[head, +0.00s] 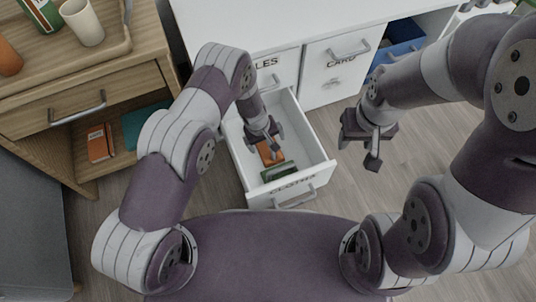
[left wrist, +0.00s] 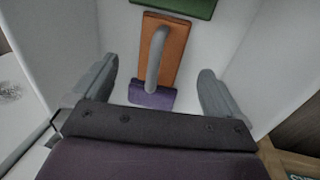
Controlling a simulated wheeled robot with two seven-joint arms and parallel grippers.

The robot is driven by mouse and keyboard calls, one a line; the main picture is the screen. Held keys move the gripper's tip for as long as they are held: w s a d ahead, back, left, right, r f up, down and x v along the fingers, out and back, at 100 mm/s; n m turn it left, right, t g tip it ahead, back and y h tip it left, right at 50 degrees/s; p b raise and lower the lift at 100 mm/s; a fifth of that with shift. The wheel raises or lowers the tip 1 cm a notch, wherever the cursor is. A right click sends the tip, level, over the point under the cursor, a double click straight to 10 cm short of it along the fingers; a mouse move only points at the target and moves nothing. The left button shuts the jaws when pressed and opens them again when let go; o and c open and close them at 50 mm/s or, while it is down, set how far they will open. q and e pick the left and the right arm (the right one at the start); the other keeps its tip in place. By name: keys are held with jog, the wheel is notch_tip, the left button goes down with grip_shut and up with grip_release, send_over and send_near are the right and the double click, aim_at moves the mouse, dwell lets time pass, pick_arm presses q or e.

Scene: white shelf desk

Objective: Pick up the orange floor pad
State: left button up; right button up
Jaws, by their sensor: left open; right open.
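The orange floor pad (head: 268,153) lies in the open white drawer (head: 238,170), partly covered by my left gripper in the head view. In the left wrist view the orange pad (left wrist: 171,42) is a flat rectangle with a grey curved handle (left wrist: 156,58) and a purple end (left wrist: 152,97). My left gripper (head: 264,143) is open over the pad. In the left wrist view its fingers (left wrist: 157,76) stand on either side of the handle, apart from it. My right gripper (head: 358,150) is open and empty, above the floor right of the drawer.
A green item (head: 278,172) lies beside the orange pad, toward the drawer front; its edge shows in the left wrist view (left wrist: 180,6). Drawer walls surround my left gripper closely. A wooden cabinet (head: 40,112) with a cup (head: 83,24) stands left. Floor right of the drawer is clear.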

aim_at(269, 151)
pick_arm(q)
jog(key=f+b, duration=0.1)
jog(key=f, duration=0.2)
jog(key=w+f+b, duration=0.1)
jog(key=f+b, duration=0.3)
jog(key=f, duration=0.1)
jog(key=shift+w+d+f, duration=0.2)
jog(key=shift+d+f, duration=0.05)
jog(key=shift+f, duration=0.05)
jog(key=shift+r, duration=0.1)
jog(key=c, duration=1.1)
notch_tip(269, 151, up, 9)
jog(key=p, duration=0.5)
jog(key=shift+p, duration=0.35)
jog(key=shift+r, duration=0.55)
